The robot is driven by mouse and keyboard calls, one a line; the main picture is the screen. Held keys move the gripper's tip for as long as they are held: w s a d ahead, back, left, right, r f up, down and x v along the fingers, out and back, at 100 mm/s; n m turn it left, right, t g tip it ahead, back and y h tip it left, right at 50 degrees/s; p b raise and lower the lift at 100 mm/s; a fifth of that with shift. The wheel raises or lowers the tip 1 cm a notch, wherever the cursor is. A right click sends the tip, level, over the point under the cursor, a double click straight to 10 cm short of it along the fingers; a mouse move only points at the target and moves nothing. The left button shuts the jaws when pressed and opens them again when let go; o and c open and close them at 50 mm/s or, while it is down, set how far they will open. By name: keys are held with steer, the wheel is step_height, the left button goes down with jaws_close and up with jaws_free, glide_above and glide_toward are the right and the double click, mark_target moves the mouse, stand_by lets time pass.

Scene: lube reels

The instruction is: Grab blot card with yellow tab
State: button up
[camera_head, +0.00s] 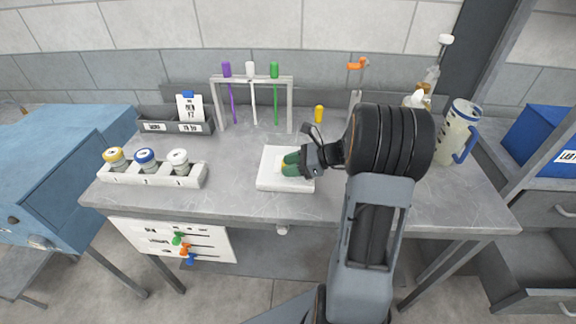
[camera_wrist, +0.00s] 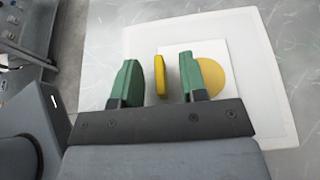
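The blot card (camera_wrist: 212,52) is a white card with a yellow round spot, lying on a white square pad in the wrist view. Its yellow tab (camera_wrist: 160,76) stands up between the two green fingers of my gripper (camera_wrist: 157,83). A gap shows on both sides of the tab, so the gripper is open around it. In the head view my gripper (camera_head: 291,164) is over the white pad (camera_head: 272,183), and it hides most of the card there.
A rack (camera_head: 252,78) with purple, white and green hanging tools stands behind the pad. A white holder (camera_head: 150,176) with three capped jars is at left. A black tray (camera_head: 175,124) stands at back left. A jug (camera_head: 457,133) is at right.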

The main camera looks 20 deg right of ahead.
steer(key=shift+c, duration=0.3)
jaws_close()
